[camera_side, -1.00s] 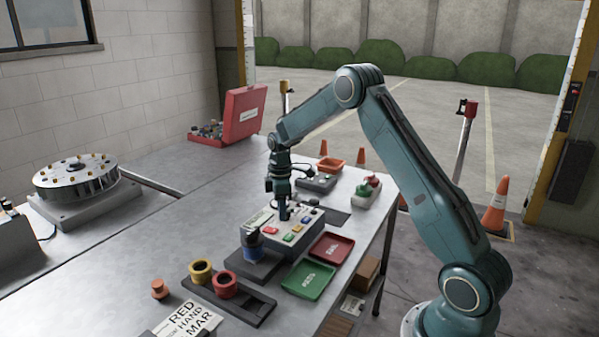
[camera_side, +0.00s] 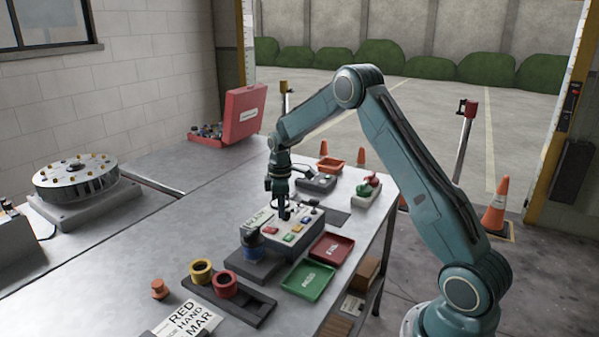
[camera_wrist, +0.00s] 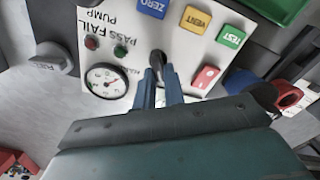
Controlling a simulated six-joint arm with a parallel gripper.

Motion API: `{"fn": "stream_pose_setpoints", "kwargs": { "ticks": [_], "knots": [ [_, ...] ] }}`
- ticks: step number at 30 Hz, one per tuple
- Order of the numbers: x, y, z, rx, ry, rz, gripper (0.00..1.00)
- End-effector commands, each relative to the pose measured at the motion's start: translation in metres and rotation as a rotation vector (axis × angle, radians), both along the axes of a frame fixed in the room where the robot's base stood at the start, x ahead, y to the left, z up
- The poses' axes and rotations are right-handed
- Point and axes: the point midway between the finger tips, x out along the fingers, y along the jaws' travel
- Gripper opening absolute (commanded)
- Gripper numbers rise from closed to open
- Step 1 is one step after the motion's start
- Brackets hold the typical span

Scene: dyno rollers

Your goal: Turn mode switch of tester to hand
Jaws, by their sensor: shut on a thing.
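The tester (camera_side: 284,230) is a grey box with a pale panel on the bench, with coloured buttons. In the wrist view its panel (camera_wrist: 130,58) shows blue, yellow, green and red buttons, a round gauge, small red and green lamps and PASS, FAIL and PUMP lettering. My gripper (camera_side: 284,214) points down over the tester's panel. In the wrist view my gripper (camera_wrist: 158,76) is shut on a small dark switch knob (camera_wrist: 157,58), right of the gauge. The fingers hide part of the knob, and its setting cannot be read.
Green (camera_side: 308,279) and red (camera_side: 331,247) trays lie right of the tester. A rack with yellow and red rollers (camera_side: 225,284) stands in front, near a lettered card (camera_side: 190,318). A red case (camera_side: 242,112) is open at the back. The bench's left middle is clear.

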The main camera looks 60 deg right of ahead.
Motion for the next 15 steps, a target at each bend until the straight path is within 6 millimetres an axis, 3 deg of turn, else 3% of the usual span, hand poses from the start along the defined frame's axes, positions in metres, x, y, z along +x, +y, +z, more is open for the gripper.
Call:
{"fn": "stream_pose_setpoints", "kwargs": {
  "ticks": [15],
  "knots": [
    [0.0013,-0.0051,0.0009,0.000,0.001,-0.447,0.00]
  ]
}}
